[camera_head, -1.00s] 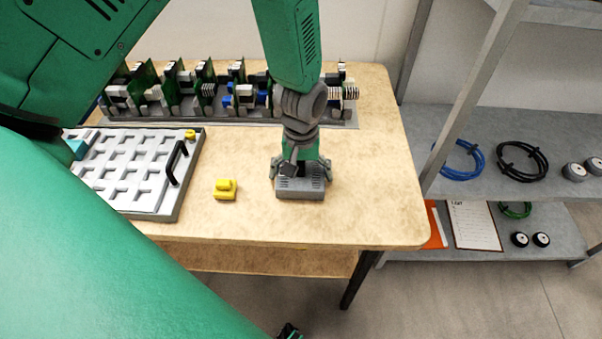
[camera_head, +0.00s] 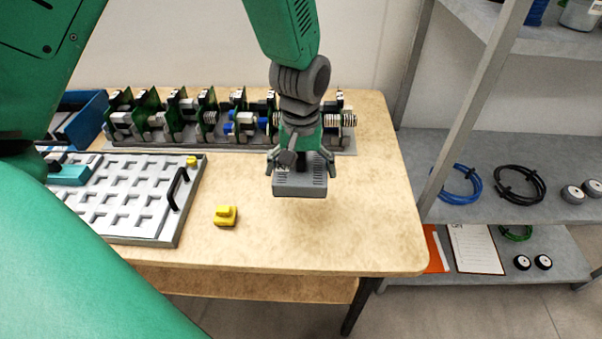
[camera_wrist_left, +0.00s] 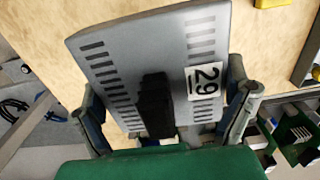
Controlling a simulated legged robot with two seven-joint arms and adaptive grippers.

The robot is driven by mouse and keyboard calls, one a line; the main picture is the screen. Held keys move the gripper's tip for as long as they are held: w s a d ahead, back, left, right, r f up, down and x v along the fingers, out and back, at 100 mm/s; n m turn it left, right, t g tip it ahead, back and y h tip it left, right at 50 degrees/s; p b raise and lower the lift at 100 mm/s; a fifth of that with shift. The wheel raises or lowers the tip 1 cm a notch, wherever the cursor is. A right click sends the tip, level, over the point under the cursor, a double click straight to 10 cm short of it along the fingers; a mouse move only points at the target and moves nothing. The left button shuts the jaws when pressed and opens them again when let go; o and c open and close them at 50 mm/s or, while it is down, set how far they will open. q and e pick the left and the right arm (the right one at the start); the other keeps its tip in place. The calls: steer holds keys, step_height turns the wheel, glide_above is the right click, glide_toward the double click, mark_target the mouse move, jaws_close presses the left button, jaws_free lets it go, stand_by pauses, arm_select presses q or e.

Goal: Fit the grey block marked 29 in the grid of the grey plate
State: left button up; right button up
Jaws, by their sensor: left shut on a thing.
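The grey block marked 29 (camera_head: 299,188) is held in my left gripper (camera_head: 300,168), over the right part of the table. In the left wrist view the block (camera_wrist_left: 130,50) shows its 29 label, slot rows and a dark piece on its face. The fingers of the left gripper (camera_wrist_left: 170,108) are shut on it from both sides. The grey plate (camera_head: 190,217) lies at the left of the table, its grid of pockets partly hidden by my own green body. My right gripper is not in view.
A small yellow piece (camera_head: 225,216) lies between plate and block. A black handle (camera_head: 174,190) stands at the plate's right side, a teal block (camera_head: 70,175) at its left. A rack of circuit boards (camera_head: 220,122) lines the back. Shelves (camera_head: 480,180) stand right of the table.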

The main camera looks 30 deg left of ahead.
mark_target(300, 208)
arm_select(q)
steer(key=shift+f, duration=0.15)
steer(key=shift+a+f+b, duration=0.2)
steer(key=shift+f+b, duration=0.1)
steer(key=shift+f, duration=0.25)
steer(key=shift+d+f+b, duration=0.1)
steer(key=shift+f+b, duration=1.75)
steer(key=shift+f, duration=2.55)
steer(key=o, duration=1)
